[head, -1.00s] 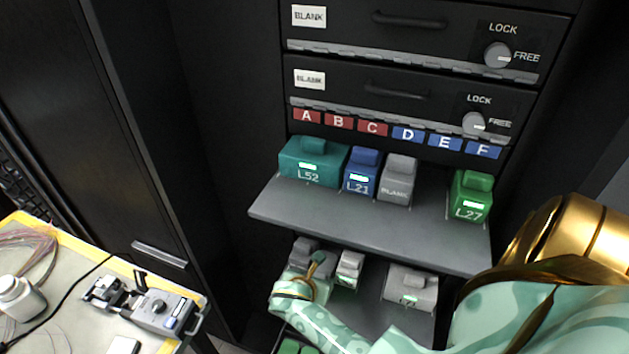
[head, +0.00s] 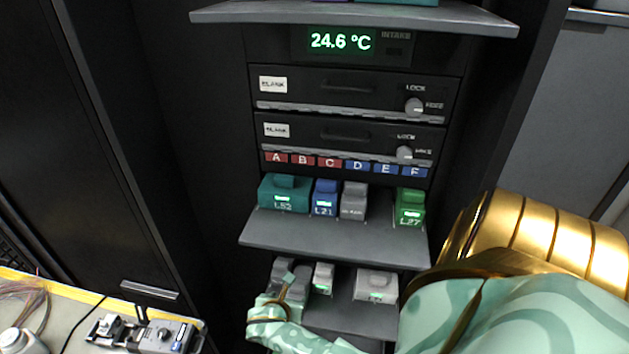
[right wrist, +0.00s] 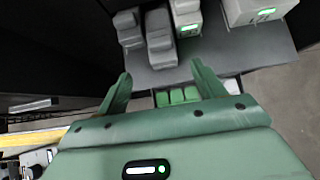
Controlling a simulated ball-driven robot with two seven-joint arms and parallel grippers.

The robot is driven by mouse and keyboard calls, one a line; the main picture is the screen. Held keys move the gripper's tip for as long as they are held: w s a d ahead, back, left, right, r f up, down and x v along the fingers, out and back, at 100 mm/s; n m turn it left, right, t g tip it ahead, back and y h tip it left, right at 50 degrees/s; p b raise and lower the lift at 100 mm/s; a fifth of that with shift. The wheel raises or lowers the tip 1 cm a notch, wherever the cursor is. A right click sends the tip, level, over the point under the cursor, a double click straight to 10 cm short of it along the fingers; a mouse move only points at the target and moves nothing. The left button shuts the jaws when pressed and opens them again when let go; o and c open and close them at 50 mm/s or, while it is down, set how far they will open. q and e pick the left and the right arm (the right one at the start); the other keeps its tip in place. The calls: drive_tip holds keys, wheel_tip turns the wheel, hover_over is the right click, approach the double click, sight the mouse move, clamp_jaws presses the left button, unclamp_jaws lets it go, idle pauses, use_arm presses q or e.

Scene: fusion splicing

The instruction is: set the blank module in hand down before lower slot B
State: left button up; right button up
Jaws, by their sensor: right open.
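A grey module with no lit label (right wrist: 160,40) stands on the lower shelf (right wrist: 270,55), seen in the right wrist view. I take it for the blank module. My right gripper (right wrist: 162,72) is open and empty, with its two fingers apart on the near side of that module, not closed on it. In the head view my right gripper (head: 284,290) is at the left part of the lower shelf (head: 345,318) and partly hides the grey modules there. The slot letters of the lower shelf are not visible. My left gripper is not in view.
Another grey module (right wrist: 128,28) stands close to the left; lit modules (right wrist: 186,18) (right wrist: 255,10) stand to the right. Green modules (right wrist: 178,96) show below. The upper shelf (head: 330,238) overhangs, bearing several modules. A bench (head: 60,310) with a splicer (head: 150,335) is lower left.

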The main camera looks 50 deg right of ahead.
drive_tip(key=s+a+f+m+y, duration=0.35)
drive_tip(key=s+f, duration=0.45)
drive_tip(key=f, duration=0.3)
drive_tip(key=s+a+f+m+g+y, duration=0.1)
drive_tip(key=s+f+m, duration=0.3)
drive_tip(key=s, duration=0.4)
drive_tip(key=s+a+f+m+g+y, duration=0.1)
drive_tip(key=s+a+f+m+y, duration=0.1)
drive_tip(key=s+m, duration=0.5)
drive_tip(key=s+a+f+m+y, duration=0.1)
drive_tip(key=s+a+f+m, duration=0.2)
drive_tip(key=s, duration=0.8)
wheel_tip(320, 180, down, 3)
drive_tip(key=shift+s+m+g, duration=0.15)
drive_tip(key=shift+m+g, duration=0.25)
drive_tip(key=shift+m, duration=0.75)
drive_tip(key=shift+f+y, duration=0.1)
drive_tip(key=shift+y, duration=0.15)
